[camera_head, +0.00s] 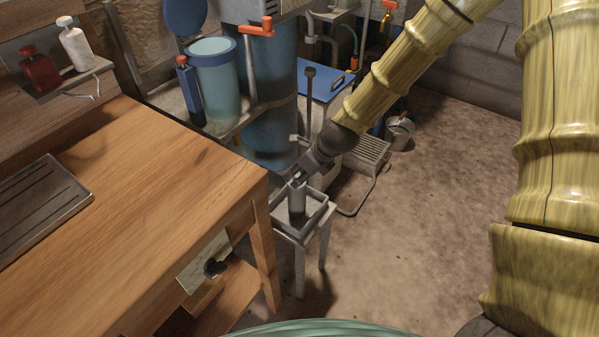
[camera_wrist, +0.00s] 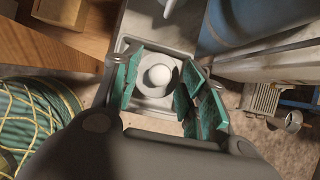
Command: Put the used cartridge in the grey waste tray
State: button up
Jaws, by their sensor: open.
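The used cartridge (camera_head: 297,200) is a grey cylinder standing upright in the grey waste tray (camera_head: 318,217). The tray sits on a small stool beside the wooden bench. In the wrist view the cartridge's pale round top (camera_wrist: 158,76) shows inside the tray (camera_wrist: 150,112). My gripper (camera_head: 299,180) is directly above the tray, at the cartridge's top. In the wrist view my gripper (camera_wrist: 158,88) has its green-padded fingers spread on either side of the cartridge, with gaps between. The cartridge's lower end is partly hidden by the tray's rim.
A wooden bench (camera_head: 130,200) with a dark slotted tray (camera_head: 40,205) fills the left. A grated box (camera_head: 368,150) and a bucket (camera_head: 399,133) are to the right. The floor at right is clear.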

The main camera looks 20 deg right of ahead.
jog(key=p+v, duration=0.1)
jog(key=v, duration=1.1)
jog(key=s+d+f+n+g+h, duration=0.1)
jog(key=s+f+n, duration=0.5)
jog(key=f, duration=0.4)
jog(key=s+f+n+g+h, duration=0.2)
jog(key=s+f+n, duration=0.45)
jog(key=f, duration=0.35)
jog(key=s+a+f+n+g, duration=0.1)
jog(key=s+f+n, duration=0.5)
jog(key=s, duration=0.3)
jog(key=s+f+n, duration=0.7)
jog(key=s+n, duration=0.2)
jog(key=shift+s+a+f+g+h, duration=0.2)
jog(key=shift+s+a+g+h, duration=0.1)
jog(key=shift+s+a+g, duration=0.1)
jog(key=shift+n, duration=0.25)
jog(key=shift+c, duration=0.8)
jog(key=shift+d, duration=0.15)
